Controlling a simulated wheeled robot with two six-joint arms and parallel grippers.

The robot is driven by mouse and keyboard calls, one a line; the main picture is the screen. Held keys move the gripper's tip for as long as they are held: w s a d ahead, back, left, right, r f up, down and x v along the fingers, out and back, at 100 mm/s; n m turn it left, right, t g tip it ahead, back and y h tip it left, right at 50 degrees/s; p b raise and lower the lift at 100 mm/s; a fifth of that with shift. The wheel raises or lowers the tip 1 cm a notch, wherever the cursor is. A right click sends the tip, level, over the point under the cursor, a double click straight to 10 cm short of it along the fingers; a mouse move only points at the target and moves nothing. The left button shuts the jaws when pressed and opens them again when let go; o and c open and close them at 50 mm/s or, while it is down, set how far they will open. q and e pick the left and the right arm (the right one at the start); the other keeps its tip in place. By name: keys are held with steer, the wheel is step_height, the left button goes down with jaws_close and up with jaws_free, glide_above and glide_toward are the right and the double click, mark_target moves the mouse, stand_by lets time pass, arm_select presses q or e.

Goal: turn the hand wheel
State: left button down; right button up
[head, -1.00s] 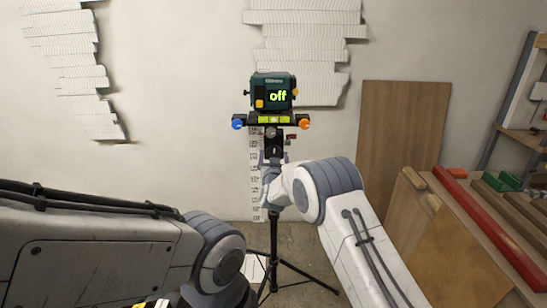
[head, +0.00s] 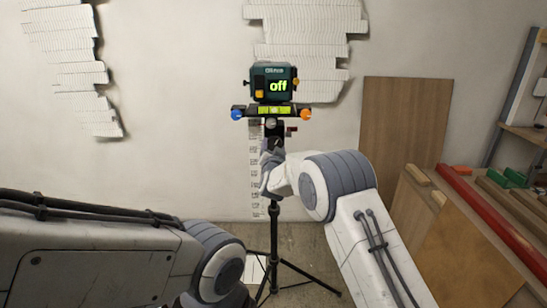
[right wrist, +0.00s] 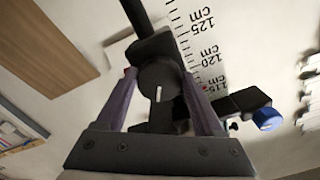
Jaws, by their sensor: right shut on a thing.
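The hand wheel (right wrist: 160,78) is a dark round knob with a white mark, on the tripod's dark mount. In the right wrist view it sits between the two purple fingers of my right gripper (right wrist: 162,100), which is shut on it. In the head view my right gripper (head: 270,158) is at the tripod column just below the green device, and it hides the wheel. The green device (head: 262,80) shows "off" on its display. Under it is a dark bar with a yellow-green level (head: 273,110). My left gripper is out of view; only its arm shows.
The black tripod (head: 274,240) stands on the floor before a wall with white reliefs (head: 300,40). A centimetre scale (right wrist: 200,50) runs up the wall behind the column. A brown board (head: 400,125) leans at right, beside a wooden bench with a red bar (head: 490,215).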

steer(key=m+b, duration=0.8)
steer(key=shift+f+b, duration=0.15)
steer(key=shift+b, duration=0.25)
steer(key=shift+r+m+b, duration=0.2)
steer(key=shift+m+b, duration=1.15)
steer(key=shift+m, duration=0.25)
steer(key=o, duration=1.3)
steer(key=shift+o, duration=0.2)
steer(key=shift+s+a+r, duration=0.1)
steer(key=shift+s, duration=0.5)
steer(key=s+b, duration=0.1)
steer(key=s, duration=0.8)
steer(key=shift+s, duration=0.15)
